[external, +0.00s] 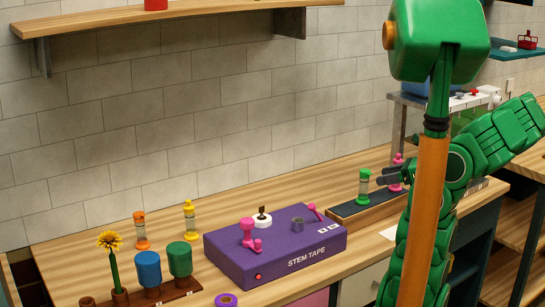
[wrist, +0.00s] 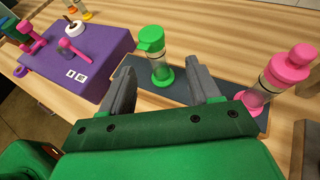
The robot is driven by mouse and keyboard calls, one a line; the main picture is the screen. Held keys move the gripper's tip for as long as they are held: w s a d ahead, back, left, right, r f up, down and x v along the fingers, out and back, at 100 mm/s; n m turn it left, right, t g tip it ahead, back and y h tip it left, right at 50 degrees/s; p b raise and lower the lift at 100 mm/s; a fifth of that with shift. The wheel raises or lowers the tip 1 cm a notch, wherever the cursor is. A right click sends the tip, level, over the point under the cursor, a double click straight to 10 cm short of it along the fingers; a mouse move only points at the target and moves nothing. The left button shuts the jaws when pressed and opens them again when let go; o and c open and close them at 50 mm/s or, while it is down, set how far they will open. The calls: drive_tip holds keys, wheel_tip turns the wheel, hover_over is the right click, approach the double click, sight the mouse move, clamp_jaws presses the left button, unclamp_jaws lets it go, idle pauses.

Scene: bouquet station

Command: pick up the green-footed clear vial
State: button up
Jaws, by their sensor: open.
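The clear vial with a green foot and green cap (external: 363,188) stands upright on a dark mat (external: 343,210) on the counter. In the wrist view the vial (wrist: 158,62) stands ahead of my gripper (wrist: 160,72), between the lines of its two grey fingers. My gripper is open and empty; it also shows in the external view (external: 383,178), just right of the vial. I cannot tell whether the fingertips reach beside the vial.
A pink-footed vial (wrist: 281,76) stands close to the right finger. A purple STEM TAPE box (external: 275,245) lies to the left, with pink parts on it. Orange (external: 141,231) and yellow (external: 190,221) vials stand farther left, near a rack of coloured cups (external: 149,268).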

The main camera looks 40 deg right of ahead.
sight(364, 182)
drive_tip(key=shift+x, duration=1.6)
drive_tip(key=shift+w+a+f, duration=0.7)
drive_tip(key=shift+w+a, duration=0.25)
drive_tip(key=shift+x, duration=0.95)
drive_tip(key=shift+d, duration=0.1)
clamp_jaws()
